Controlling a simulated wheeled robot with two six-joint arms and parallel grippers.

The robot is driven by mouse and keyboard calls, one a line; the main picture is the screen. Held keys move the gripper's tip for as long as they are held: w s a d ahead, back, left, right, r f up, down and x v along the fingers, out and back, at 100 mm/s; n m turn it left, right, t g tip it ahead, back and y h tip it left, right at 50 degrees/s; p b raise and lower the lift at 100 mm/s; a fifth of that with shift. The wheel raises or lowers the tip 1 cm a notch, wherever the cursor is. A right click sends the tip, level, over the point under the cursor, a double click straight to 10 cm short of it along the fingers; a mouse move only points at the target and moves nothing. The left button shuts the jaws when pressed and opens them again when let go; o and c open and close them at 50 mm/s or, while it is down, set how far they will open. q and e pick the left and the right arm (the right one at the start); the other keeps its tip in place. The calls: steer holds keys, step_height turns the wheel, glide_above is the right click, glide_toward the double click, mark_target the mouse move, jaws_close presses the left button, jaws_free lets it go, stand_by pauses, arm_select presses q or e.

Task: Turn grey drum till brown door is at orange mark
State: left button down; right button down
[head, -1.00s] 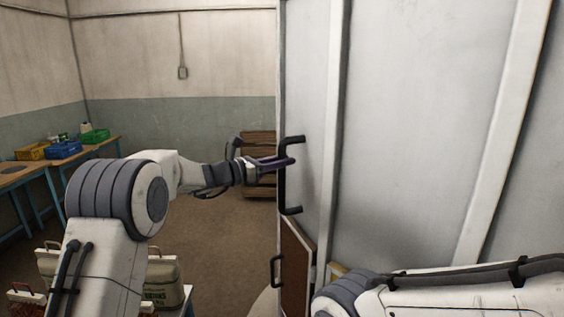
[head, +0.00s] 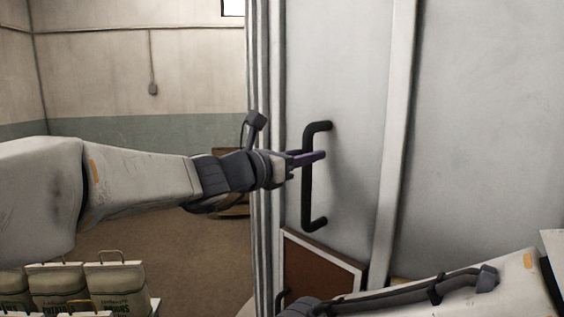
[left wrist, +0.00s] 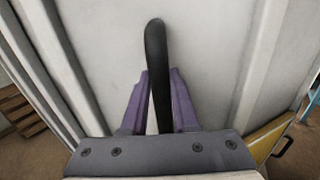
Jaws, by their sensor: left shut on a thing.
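The grey drum (head: 360,90) fills the right half of the head view, with upright ribs on its wall. A black handle (head: 308,205) stands out from the wall; it also shows in the left wrist view (left wrist: 156,50). My left gripper (head: 308,159) is shut on this handle, with its purple fingers on either side of the bar. The brown door (head: 322,268) with a pale frame sits low on the drum, below the handle, partly hidden by my right arm. My right gripper is out of view. I see no mark that I can tell is the orange mark.
Several printed sacks (head: 115,285) with handles stand at the lower left, below my left arm. Brown wooden slats (left wrist: 15,106) show at the left of the left wrist view.

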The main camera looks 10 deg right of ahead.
arm_select(q)
steer(key=shift+w+a+r+n+t+y, duration=0.15)
steer(key=shift+w+a+n+t, duration=0.1)
steer(key=shift+w+a, duration=0.2)
steer(key=shift+w+a+r+n+t+y, duration=0.15)
steer(key=shift+w+a+t, duration=0.1)
steer(key=shift+w+a, duration=0.15)
steer(key=c, duration=0.7)
jaws_free()
steer(key=shift+w+f, duration=0.1)
steer(key=shift+f, duration=0.05)
steer(key=shift+w+a+f, duration=0.1)
steer(key=shift+w+f, duration=0.05)
steer(key=shift+w, duration=0.15)
steer(key=b+v, duration=0.2)
steer(key=v, duration=0.8)
steer(key=shift+s, duration=0.3)
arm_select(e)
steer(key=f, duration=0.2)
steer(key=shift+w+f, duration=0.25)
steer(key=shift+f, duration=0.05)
